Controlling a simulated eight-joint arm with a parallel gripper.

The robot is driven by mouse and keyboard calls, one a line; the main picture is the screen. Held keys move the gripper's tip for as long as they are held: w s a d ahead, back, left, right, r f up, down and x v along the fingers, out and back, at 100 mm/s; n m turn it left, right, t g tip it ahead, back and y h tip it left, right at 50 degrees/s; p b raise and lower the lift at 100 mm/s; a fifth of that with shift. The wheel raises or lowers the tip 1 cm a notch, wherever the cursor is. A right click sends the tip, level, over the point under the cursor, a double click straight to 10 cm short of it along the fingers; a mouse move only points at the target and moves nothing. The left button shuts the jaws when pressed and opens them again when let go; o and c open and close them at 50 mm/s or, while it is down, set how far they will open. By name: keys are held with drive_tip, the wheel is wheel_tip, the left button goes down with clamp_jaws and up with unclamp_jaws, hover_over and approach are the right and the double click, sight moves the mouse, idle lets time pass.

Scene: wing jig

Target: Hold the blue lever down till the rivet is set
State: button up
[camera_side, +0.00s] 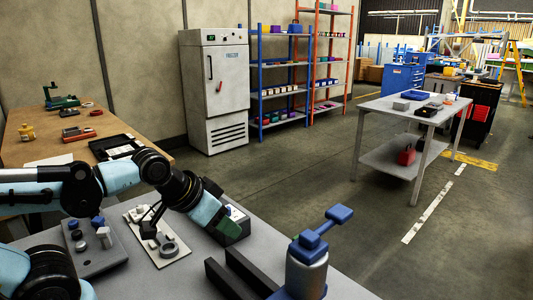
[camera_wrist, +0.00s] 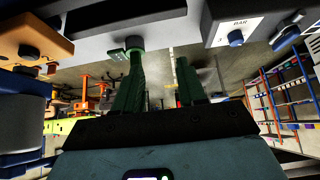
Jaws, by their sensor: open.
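The blue lever (camera_side: 339,214) sticks out to the upper right from the blue head of a grey cylindrical tool (camera_side: 307,272) at the front of the bench in the side view. The lever looks raised, with nothing touching it. My gripper (camera_side: 224,229) is left of the tool and clearly apart from it; its tips are hard to make out there. In the wrist view my gripper (camera_wrist: 158,80) shows two dark green fingers, spread, with nothing between them. I cannot pick out the lever for sure in the wrist view. No rivet can be made out.
A labelled grey box (camera_side: 238,221) stands beside my gripper; its blue knob (camera_wrist: 235,37) shows in the wrist view. Two black rails (camera_side: 232,280) lie left of the tool. A pale plate (camera_side: 178,249) with a grey ring and a grey block with blue knobs (camera_side: 98,260) are farther left.

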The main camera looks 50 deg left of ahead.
drive_tip(key=shift+c, duration=1.2)
drive_tip(key=shift+r, duration=0.35)
drive_tip(key=shift+c, duration=1.3)
wheel_tip(320, 180, up, 19)
drive_tip(key=shift+f, duration=0.1)
clamp_jaws()
drive_tip(key=m+g, duration=0.7)
drive_tip(key=m, duration=1.7)
hover_over(328, 222)
wheel_tip(328, 222, down, 5)
drive_tip(key=shift+r, duration=0.15)
drive_tip(key=shift+f, duration=0.5)
